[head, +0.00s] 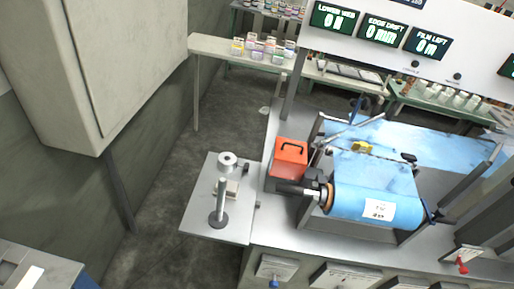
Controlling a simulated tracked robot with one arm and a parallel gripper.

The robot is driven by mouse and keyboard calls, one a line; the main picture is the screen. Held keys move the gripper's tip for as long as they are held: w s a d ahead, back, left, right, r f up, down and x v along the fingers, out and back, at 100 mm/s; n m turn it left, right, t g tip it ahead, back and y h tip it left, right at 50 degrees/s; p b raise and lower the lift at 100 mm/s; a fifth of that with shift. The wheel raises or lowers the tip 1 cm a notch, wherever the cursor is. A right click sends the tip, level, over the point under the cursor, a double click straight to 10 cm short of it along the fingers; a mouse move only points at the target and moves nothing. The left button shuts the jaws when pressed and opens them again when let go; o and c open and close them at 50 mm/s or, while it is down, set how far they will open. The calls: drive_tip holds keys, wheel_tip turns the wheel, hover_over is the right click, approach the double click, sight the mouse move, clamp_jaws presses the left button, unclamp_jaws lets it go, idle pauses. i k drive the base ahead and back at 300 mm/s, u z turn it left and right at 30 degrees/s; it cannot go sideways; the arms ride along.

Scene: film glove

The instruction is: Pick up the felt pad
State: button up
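I cannot pick out the felt pad for certain. A small beige block (232,189) lies on the grey side table (195,219), partly behind an upright metal post, and it may be the pad. The post (221,199) stands on a dark round base at the table's front. A white ring-shaped roll (228,160) sits at the back of the same table. My gripper is not in view.
A red box (288,157) with a black handle stands right of the side table. The blue film roll (375,205) and its machine fill the right. A large grey cabinet (115,60) hangs at the left. Bare floor (165,185) lies between.

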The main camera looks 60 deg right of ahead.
sight(232, 188)
drive_tip(key=z, duration=0.5)
drive_tip(key=i, duration=1)
drive_tip(key=z, duration=0.6)
drive_tip(key=k, duration=0.65)
drive_tip(key=z, duration=0.25)
drive_tip(key=i, duration=0.7)
drive_tip(key=u, duration=0.15)
